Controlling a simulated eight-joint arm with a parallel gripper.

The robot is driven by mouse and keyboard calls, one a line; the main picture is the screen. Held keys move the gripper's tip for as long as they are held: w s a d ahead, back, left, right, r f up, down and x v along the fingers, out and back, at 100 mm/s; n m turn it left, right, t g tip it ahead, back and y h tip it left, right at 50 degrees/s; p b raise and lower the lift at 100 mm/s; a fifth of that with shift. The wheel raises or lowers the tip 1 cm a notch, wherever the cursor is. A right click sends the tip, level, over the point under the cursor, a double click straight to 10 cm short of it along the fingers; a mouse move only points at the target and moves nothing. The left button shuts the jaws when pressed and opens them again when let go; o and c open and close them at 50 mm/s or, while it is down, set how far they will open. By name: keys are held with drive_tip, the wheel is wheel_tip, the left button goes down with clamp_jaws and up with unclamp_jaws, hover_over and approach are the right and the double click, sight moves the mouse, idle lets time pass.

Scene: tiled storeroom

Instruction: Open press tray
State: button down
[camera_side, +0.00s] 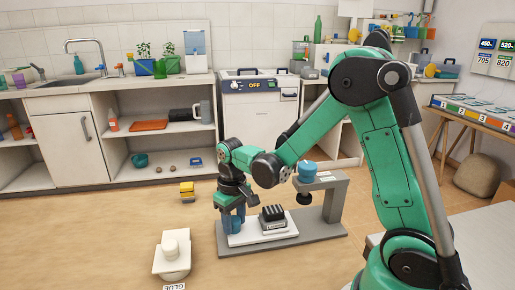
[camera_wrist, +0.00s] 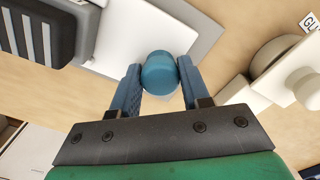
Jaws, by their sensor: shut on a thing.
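The press (camera_side: 331,195) stands on the wooden table, with a grey base, an upright arm at its right and a blue knob on top. Its white tray (camera_side: 265,237) lies on the base, left of the press head, and carries a black ribbed block (camera_side: 272,217). The block also shows at top left in the wrist view (camera_wrist: 38,32). My gripper (camera_side: 232,219) is at the tray's left end. In the wrist view its two blue fingers are shut on the blue round tray handle (camera_wrist: 159,72), one on each side. The handle is largely hidden in the side view.
A white glue holder (camera_side: 171,262) stands on the table in front and left of the press. A small yellow-topped item (camera_side: 187,189) lies behind my gripper. The table left of the press is mostly clear. Cabinets and a sink (camera_side: 75,86) line the back wall.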

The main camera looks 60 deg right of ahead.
drive_tip(key=w+a, duration=0.3)
drive_tip(key=shift+w, duration=0.1)
drive_tip(key=shift+c, duration=2.1)
unclamp_jaws()
wheel_tip(320, 180, up, 6)
drive_tip(key=shift+f, duration=0.2)
drive_tip(key=s+a+r+n+t, duration=0.1)
drive_tip(key=s+a+r+t, duration=0.1)
drive_tip(key=s+r+t, duration=0.3)
drive_tip(key=shift+s+r+t, duration=0.2)
drive_tip(key=shift+s+t, duration=0.9)
drive_tip(key=shift+s, duration=0.9)
